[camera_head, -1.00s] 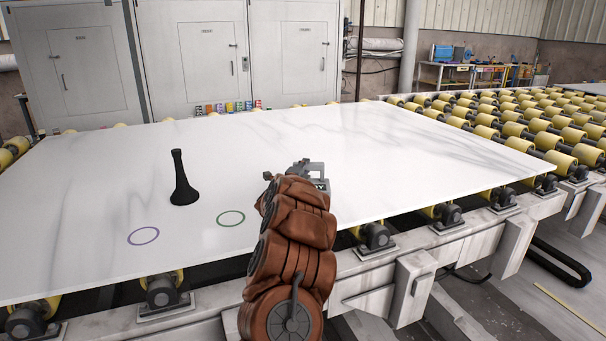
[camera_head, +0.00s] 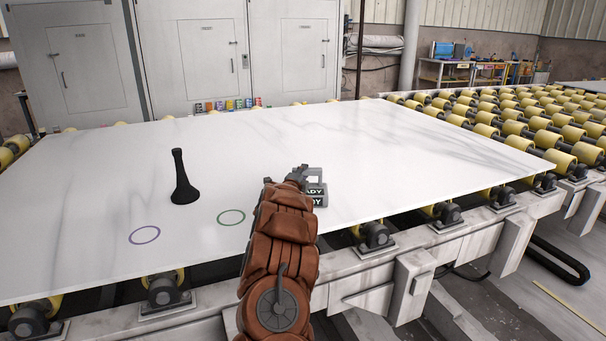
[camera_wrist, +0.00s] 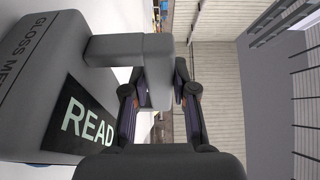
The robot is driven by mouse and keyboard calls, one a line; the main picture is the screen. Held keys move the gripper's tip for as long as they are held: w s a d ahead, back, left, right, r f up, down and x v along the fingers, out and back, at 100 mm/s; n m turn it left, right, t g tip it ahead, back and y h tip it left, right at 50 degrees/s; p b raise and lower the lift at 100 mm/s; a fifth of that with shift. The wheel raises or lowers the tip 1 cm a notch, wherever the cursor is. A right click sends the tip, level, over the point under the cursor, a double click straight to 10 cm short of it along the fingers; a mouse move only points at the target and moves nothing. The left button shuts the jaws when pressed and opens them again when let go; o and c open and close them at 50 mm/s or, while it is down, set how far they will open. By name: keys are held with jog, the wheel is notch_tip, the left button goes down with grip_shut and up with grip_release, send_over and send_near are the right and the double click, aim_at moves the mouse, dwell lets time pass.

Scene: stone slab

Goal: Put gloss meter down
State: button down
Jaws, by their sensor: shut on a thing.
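The gloss meter (camera_head: 317,192) is a grey block with a loop handle and a dark display with pale letters, near the slab's front middle. It fills the left of the wrist view (camera_wrist: 52,85), its display reading "READ". My gripper (camera_head: 299,174) is shut on its handle (camera_wrist: 130,48); the fingers (camera_wrist: 160,98) lie on both sides of the handle. My arm hides part of the meter in the head view. I cannot tell whether its base touches the white slab (camera_head: 400,160). A green ring (camera_head: 231,217) and a purple ring (camera_head: 144,236) are marked on the slab, left of the meter.
A black flared object (camera_head: 182,180) stands on the slab, left of my gripper. Small coloured items (camera_head: 228,105) sit beyond the slab's back edge. Yellow rollers (camera_head: 500,122) run to the right. The slab's right and back areas are clear.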

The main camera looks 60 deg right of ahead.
jog(key=shift+f, duration=0.1)
jog(key=c, duration=0.9)
grip_release()
jog(key=shift+c, duration=0.2)
jog(key=shift+a, duration=0.1)
jog(key=b+v, duration=0.1)
jog(key=v, duration=1.1)
jog(key=shift+b, duration=0.3)
